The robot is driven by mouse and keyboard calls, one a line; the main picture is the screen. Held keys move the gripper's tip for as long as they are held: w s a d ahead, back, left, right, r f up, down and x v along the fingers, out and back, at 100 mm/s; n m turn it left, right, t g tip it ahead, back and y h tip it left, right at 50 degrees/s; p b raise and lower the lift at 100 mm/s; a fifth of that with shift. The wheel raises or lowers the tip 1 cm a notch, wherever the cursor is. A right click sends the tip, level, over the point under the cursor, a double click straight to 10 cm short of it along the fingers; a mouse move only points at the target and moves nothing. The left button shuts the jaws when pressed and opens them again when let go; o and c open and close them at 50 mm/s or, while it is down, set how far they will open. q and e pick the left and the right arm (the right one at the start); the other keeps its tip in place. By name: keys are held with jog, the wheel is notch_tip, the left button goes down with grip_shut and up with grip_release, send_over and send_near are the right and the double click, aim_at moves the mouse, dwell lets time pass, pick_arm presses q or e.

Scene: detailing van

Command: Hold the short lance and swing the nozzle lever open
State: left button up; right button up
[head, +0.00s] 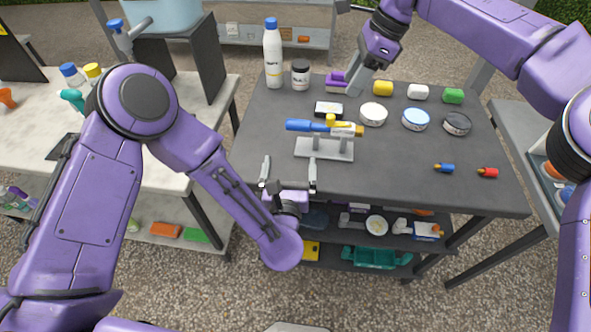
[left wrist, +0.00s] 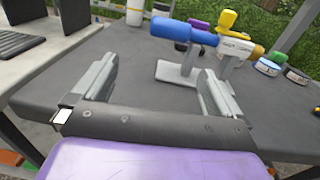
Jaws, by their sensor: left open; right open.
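The short lance (head: 305,126) lies across a grey stand (head: 325,153) on the dark table, with a blue grip to the left and an orange-yellow front to the right. A yellow nozzle lever (head: 331,119) sticks up on it. The lance also shows in the left wrist view (left wrist: 185,31), beyond my fingers. My left gripper (head: 288,175) is open and empty at the table's front edge, short of the stand. It also shows in the left wrist view (left wrist: 157,88). My right gripper (head: 348,84) is behind the lance, by a purple item (head: 336,86); its fingers are partly hidden.
Round tins (head: 415,119), coloured blocks (head: 453,96) and two small nozzles (head: 444,168) lie to the right. The table front left is clear.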

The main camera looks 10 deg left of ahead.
pick_arm(q)
jog(key=shift+s+d+m+h, duration=0.3)
jog(key=shift+d+m+h, duration=0.2)
jog(key=shift+d+h, duration=0.15)
jog(key=shift+w+d, duration=0.2)
send_over(301, 152)
